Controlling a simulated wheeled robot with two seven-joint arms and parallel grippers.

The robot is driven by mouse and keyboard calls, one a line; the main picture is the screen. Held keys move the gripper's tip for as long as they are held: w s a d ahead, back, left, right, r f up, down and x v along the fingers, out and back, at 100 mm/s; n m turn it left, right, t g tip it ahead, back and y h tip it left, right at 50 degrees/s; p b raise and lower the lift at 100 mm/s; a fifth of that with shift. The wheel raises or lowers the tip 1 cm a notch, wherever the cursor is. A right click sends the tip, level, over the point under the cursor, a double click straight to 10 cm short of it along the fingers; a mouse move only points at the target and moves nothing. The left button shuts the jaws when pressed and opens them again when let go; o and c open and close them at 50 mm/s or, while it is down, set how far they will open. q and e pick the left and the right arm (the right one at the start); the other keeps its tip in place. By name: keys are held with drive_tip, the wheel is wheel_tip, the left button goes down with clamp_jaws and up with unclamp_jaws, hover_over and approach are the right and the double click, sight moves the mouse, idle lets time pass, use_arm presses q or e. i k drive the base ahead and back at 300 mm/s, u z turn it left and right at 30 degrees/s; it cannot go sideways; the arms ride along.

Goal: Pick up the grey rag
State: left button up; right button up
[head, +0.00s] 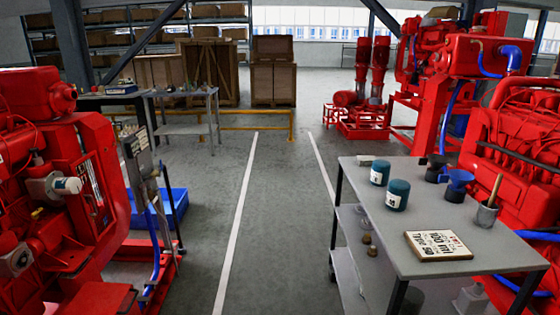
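I cannot make out a grey rag for certain in the head view. A small pale grey item (366,160) lies at the far left corner of the grey cart's top (400,243); it is too small to tell whether it is cloth or a box. Neither of my grippers is in view.
The cart also holds two teal canisters (397,195), a blue funnel (457,183), a dark funnel (436,168), a grey cup with a wooden handle (487,214) and a lettered board (438,246). Red engines (75,180) flank the aisle. The floor between (270,230) is clear.

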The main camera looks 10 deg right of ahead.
sight(362, 160)
drive_tip(key=i, duration=5.5)
drive_tip(key=z, duration=2.35)
drive_tip(key=i, duration=2.05)
drive_tip(key=z, duration=2)
